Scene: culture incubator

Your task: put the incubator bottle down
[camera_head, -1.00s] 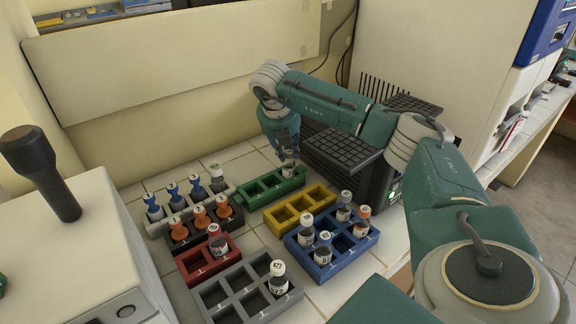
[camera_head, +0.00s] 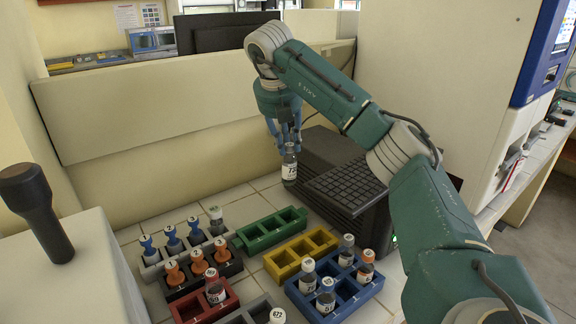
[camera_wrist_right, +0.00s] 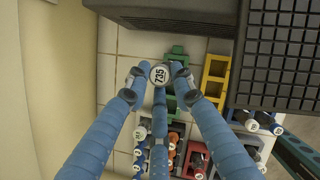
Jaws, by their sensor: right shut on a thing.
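My right gripper (camera_head: 284,135) is shut on a dark bottle (camera_head: 289,168) with a white label. It holds the bottle upright in the air above and behind the green rack (camera_head: 271,230). In the right wrist view, the bottle's white cap (camera_wrist_right: 159,75) reads 735 and sits between my fingertips (camera_wrist_right: 158,78). The green rack's visible slots look empty. The yellow rack (camera_head: 301,254) beside it also looks empty. My left gripper is not in view.
A blue rack (camera_head: 335,287) holds several bottles. A red rack (camera_head: 207,301) holds one, and a grey rack (camera_head: 244,315) is cut off at the bottom. Racks with blue and orange stoppers stand at left. A black keyboard-like device (camera_head: 352,186) stands close right of the held bottle.

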